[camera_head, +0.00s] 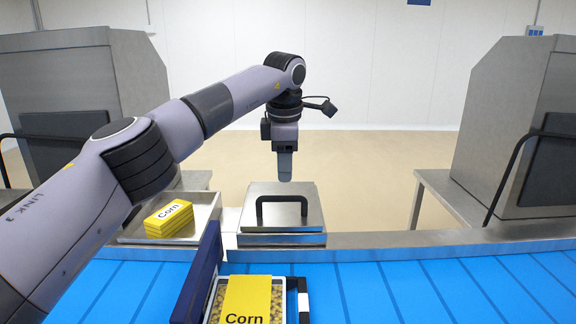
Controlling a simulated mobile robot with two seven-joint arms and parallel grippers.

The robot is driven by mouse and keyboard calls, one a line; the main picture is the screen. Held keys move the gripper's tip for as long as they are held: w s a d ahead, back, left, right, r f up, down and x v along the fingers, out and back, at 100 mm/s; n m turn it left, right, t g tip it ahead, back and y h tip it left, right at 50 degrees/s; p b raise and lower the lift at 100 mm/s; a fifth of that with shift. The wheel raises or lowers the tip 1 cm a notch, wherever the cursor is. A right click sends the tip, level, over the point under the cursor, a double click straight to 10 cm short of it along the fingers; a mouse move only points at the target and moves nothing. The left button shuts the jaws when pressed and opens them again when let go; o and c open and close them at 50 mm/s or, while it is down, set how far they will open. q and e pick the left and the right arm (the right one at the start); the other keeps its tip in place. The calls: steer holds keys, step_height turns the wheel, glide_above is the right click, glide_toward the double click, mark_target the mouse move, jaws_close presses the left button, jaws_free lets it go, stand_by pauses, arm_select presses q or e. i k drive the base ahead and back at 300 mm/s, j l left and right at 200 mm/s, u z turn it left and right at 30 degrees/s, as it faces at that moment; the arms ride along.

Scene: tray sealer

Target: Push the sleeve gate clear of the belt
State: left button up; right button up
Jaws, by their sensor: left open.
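A dark blue upright panel (199,278), which looks like the sleeve gate, stands over the blue belt (400,290) near the bottom centre. Just right of it, a tray (213,308) of corn with a yellow "Corn" sleeve (248,298) on it sits on the belt. My left arm comes in from the left, and my left gripper (284,165) points down, open and seen edge-on. It is above and behind the panel, over a steel box with a black handle, apart from the panel. My right gripper is out of view.
The steel box (290,238) with its black handle stands behind the belt. A steel pan (207,212) to its left holds a stack of yellow Corn sleeves (168,220). A black bracket (297,287) stands right of the tray. Large steel machines flank the belt; its right side is clear.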

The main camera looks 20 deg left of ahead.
mark_target(191, 306)
steer(key=k, duration=1.5)
